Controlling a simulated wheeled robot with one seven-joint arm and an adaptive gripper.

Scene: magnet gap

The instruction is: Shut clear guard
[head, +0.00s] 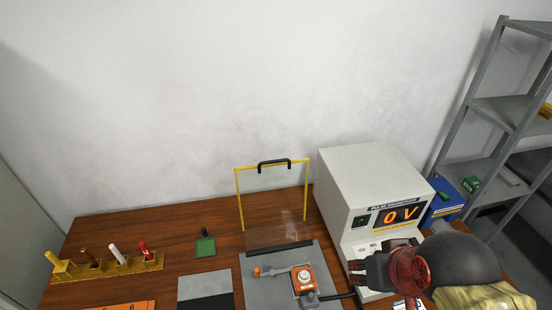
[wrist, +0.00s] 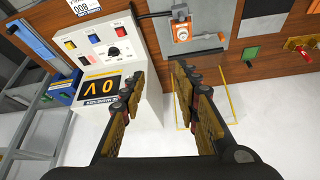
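The clear guard (head: 272,205) is a see-through panel with a yellow edge. It stands raised and nearly upright behind the grey fixture plate (head: 258,278), with a black handle (head: 274,163) on its top edge and a dark bar along its foot. An orange clamp-like device (head: 302,278) sits uncovered on the plate. In the wrist view the guard's yellow edge (wrist: 231,92) shows partly behind my right finger. My gripper (wrist: 158,70) is open and empty, its fingers wide apart. In the head view my gripper (head: 357,272) is in front of the white machine, right of the guard and apart from it.
The white machine (head: 362,170), its display reading 0 V, stands right of the guard. A rack of coloured handles (head: 105,265), a green switch (head: 205,244) and a grey-black pad (head: 205,290) lie to the left. Grey shelving (head: 500,110) stands at the right. The space above the plate is clear.

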